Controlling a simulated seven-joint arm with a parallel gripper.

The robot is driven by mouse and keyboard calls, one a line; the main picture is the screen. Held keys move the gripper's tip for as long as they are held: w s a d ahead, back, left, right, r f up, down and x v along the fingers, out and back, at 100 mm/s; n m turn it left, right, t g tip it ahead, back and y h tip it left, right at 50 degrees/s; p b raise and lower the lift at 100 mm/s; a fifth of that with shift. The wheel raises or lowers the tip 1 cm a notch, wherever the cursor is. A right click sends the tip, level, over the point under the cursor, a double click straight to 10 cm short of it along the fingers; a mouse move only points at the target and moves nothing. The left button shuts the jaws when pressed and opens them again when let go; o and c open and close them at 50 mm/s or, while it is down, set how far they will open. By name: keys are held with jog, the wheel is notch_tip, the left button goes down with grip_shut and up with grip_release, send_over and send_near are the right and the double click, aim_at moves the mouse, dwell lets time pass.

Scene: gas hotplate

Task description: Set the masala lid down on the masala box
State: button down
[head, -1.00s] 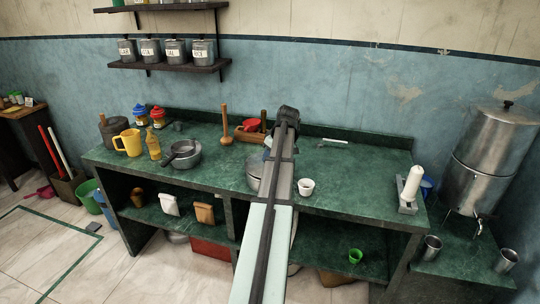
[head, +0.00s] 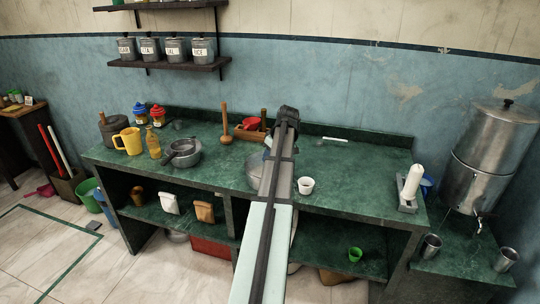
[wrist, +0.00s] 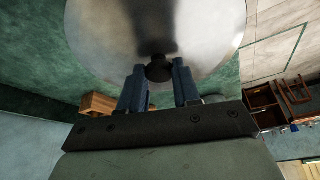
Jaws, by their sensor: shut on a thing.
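The masala lid (wrist: 105,35) is a wide, round, shiny steel disc with a dark knob (wrist: 159,69) at its middle, filling the top of the wrist view. My gripper (wrist: 158,82) has its two blue fingers shut on the knob. In the head view my own arm hides most of the gripper. A round grey metal piece (head: 253,172) shows beside the arm on the green counter; I cannot tell whether it is the lid, the masala box or both. The gap between lid and box is not visible.
A small white cup (head: 306,186) stands just right of my arm. A wooden box (head: 246,135) with a red item is behind, with a wooden pestle (head: 225,125) beside it. The counter right of the cup is mostly clear.

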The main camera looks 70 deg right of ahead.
jog(key=c, duration=0.7)
grip_release()
jog(key=shift+r, duration=0.1)
jog(key=shift+r, duration=2.9)
